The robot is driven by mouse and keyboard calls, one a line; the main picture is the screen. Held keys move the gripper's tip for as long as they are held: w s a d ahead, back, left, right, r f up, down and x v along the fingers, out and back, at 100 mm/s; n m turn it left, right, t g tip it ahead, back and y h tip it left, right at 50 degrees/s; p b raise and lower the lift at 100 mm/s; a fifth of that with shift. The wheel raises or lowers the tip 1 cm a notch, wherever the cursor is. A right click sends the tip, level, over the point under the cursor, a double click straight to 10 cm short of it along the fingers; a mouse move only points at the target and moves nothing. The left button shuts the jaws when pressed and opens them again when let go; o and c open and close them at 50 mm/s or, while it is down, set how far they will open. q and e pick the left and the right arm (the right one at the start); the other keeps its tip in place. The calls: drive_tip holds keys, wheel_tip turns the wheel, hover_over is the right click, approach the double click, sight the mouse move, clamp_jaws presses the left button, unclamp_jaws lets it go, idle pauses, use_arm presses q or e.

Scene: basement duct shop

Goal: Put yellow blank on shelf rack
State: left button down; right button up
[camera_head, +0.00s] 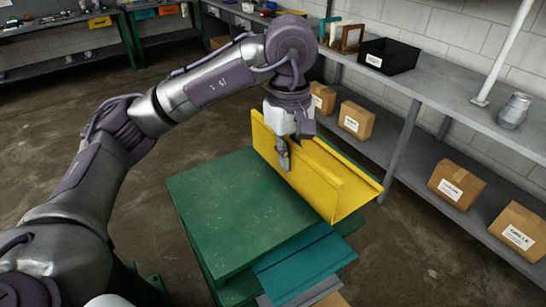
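The yellow blank (313,181) is a long bent sheet-metal channel with upright flanges. It lies tilted across the picture at the right edge of a green table (220,215); I cannot tell whether it touches the top. My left gripper (284,157) points down at its near flange, with a finger in front of the flange and the rest partly behind it. It looks shut on that flange. The grey shelf rack (440,95) stands along the wall at the right, with an upper and a lower shelf. My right gripper is not in view.
A black bin (389,56), wooden frame (347,38) and metal jar (514,110) stand on the upper shelf. Several cardboard boxes (456,183) sit lower; gaps lie between them. Teal sheet metal (305,266) lies low at the green table's front. Benches stand behind.

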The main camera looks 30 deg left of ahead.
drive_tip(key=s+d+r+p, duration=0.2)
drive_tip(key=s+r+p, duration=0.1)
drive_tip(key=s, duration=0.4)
use_arm(q)
drive_tip(key=a+f+p, duration=0.1)
drive_tip(key=a+f, duration=0.2)
drive_tip(key=w+a+f+p, duration=0.1)
drive_tip(key=a+f, duration=0.2)
drive_tip(key=a, duration=0.1)
drive_tip(key=w+a+f+p, duration=0.1)
drive_tip(key=a+f, duration=0.2)
drive_tip(key=f, duration=0.1)
drive_tip(key=shift+w+a+p, duration=0.15)
drive_tip(key=shift+a+p, duration=0.2)
drive_tip(key=shift+a, duration=0.05)
drive_tip(key=shift+f, duration=0.3)
drive_tip(key=shift+f+b, duration=0.15)
drive_tip(key=shift+b, duration=0.2)
drive_tip(key=c, duration=1.3)
unclamp_jaws()
drive_tip(key=shift+c, duration=0.2)
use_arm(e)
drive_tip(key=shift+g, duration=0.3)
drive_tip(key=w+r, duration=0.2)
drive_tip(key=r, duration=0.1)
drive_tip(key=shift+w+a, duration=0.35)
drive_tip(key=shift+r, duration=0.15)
